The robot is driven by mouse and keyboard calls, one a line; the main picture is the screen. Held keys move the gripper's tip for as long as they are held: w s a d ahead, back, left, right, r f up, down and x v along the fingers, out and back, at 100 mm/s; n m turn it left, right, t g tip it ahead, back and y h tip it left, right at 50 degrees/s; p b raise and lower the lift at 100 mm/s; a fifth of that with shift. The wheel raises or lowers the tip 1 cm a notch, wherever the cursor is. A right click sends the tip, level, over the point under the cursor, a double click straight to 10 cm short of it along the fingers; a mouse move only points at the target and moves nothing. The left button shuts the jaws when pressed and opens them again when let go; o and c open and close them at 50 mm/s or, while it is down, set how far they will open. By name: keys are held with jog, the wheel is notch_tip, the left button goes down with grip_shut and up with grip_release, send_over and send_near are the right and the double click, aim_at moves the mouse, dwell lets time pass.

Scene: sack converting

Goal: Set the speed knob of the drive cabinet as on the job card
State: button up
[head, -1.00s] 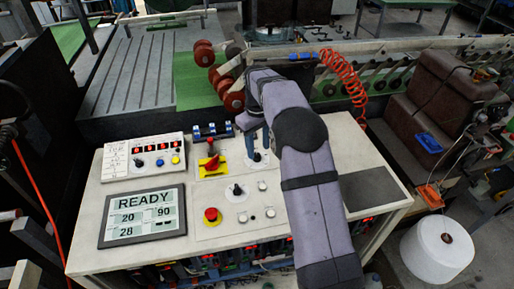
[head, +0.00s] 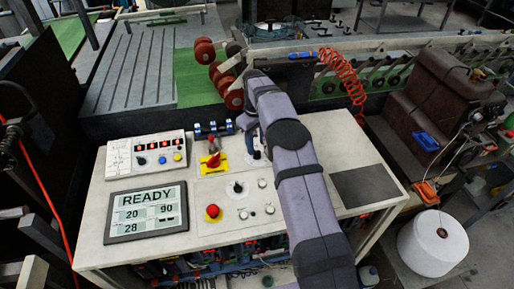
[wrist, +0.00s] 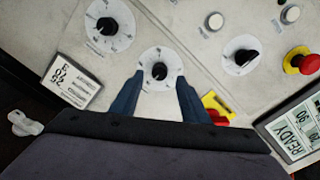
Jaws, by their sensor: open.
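A black knob on a round white dial (wrist: 159,72) sits between the open fingertips of my gripper (wrist: 159,79) in the wrist view; I cannot tell if they touch it. A second black dial knob (wrist: 106,26) is up and to the left, and a third (wrist: 242,57) is to the right. Dial labels are too small to read. A white printed card (wrist: 73,80) lies left of my gripper, upside down and blurred. In the head view my gripper (head: 254,146) is low over the cabinet top (head: 108,265), largely hidden by my arm. The screen (head: 146,211) reads READY, 20, 90, 28.
A red handle on a yellow plate (head: 212,160) stands close left of my gripper. A red mushroom button (head: 213,211) and small white buttons are nearer the front. A counter box (head: 147,153) stands at left. A dark plate (head: 366,187) lies at right.

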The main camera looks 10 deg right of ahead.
aim_at(257, 153)
jog(key=shift+d+f+p, duration=0.1)
jog(key=shift+f+p, duration=0.65)
jog(key=shift+f, duration=1.15)
grip_shut()
